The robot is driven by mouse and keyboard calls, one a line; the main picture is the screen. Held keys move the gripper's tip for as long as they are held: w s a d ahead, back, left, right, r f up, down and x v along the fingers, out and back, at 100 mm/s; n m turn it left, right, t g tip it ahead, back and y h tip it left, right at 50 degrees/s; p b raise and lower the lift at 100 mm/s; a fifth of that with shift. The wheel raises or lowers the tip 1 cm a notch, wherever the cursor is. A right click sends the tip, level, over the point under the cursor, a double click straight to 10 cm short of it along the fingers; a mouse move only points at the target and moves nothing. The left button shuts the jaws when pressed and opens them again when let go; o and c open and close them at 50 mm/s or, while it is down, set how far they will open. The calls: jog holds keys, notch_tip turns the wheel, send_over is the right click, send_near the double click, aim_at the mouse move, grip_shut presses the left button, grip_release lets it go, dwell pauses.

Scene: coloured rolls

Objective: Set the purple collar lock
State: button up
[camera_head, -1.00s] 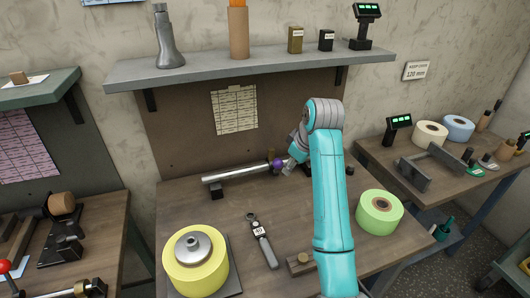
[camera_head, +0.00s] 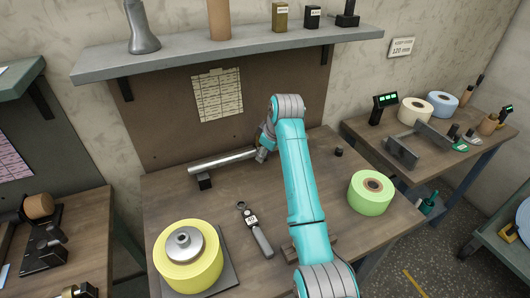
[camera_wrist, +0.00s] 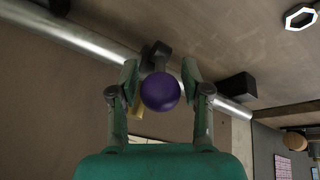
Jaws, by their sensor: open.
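The purple collar lock shows as a round purple knob (camera_wrist: 160,92) in the wrist view, joined to a dark collar (camera_wrist: 155,54) on a silver shaft (camera_wrist: 85,38). My gripper (camera_wrist: 161,80) has its two fingers apart on either side of the knob. I cannot tell whether either finger touches it. In the head view the shaft (camera_head: 222,160) lies on dark supports at the back of the bench. My gripper (camera_head: 264,149) is at the shaft's right end and hides the purple knob there.
A yellow roll (camera_head: 188,268) with a metal core stands at the bench's front left. A green roll (camera_head: 370,194) stands at the right. A handheld tool (camera_head: 256,232) lies between them. A shelf (camera_head: 230,45) overhangs the back. A dark support block (camera_wrist: 238,86) is near the right finger.

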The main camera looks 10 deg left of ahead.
jog(key=shift+w+a+f, duration=0.1)
jog(key=shift+w+f, duration=0.05)
jog(key=shift+f, duration=0.25)
grip_shut()
